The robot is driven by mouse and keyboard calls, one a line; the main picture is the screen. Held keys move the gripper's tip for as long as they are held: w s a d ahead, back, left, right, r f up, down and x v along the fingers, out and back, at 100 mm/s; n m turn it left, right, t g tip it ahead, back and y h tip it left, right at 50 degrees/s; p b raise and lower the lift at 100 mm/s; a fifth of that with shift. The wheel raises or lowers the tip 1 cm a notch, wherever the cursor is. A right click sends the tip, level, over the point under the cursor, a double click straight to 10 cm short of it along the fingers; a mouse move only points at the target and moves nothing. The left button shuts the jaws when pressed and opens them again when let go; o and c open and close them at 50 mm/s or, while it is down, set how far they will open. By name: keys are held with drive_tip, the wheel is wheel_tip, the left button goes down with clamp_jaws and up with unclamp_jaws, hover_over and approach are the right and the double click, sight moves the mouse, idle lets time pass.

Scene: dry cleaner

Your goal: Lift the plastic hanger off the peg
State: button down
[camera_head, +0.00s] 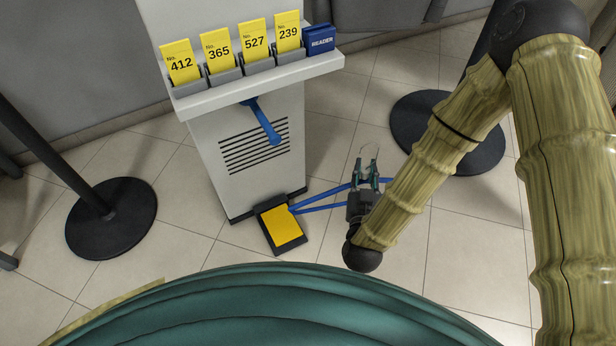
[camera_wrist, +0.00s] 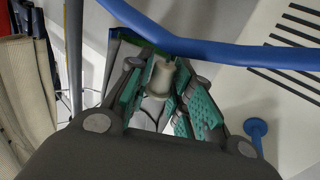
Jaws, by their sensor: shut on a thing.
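The blue plastic hanger (camera_head: 325,190) is in my gripper (camera_head: 366,180), low to the right of the white kiosk. Its blue arms stretch left past the kiosk's foot, and a thin wire hook (camera_head: 371,153) shows above the fingers. In the wrist view a blue hanger bar (camera_wrist: 215,52) crosses beyond my gripper (camera_wrist: 158,75). Its teal-padded fingers are shut around a pale cylindrical piece (camera_wrist: 161,74), seemingly the hanger's neck. The blue peg (camera_head: 262,122) juts from the kiosk front with nothing on it. It also shows in the wrist view (camera_wrist: 256,128), apart from the hanger.
Round black post bases stand left (camera_head: 112,225) and right (camera_head: 420,105).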

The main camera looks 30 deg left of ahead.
drive_tip(key=s+a+r+n+g+y+p, duration=0.15)
drive_tip(key=s+a+r+y, duration=0.35)
drive_tip(key=s+a, duration=0.6)
drive_tip(key=w+d+b, duration=0.3)
drive_tip(key=w+d, duration=1.3)
drive_tip(key=w, duration=0.4)
drive_tip(key=w+d+h+b, duration=0.1)
drive_tip(key=w+d+b, duration=0.3)
drive_tip(key=w+d, duration=1.2)
drive_tip(key=w, duration=0.4)
drive_tip(key=shift+w+d+r+n, duration=0.3)
drive_tip(key=shift+d+r+n, duration=0.05)
idle(0.6)
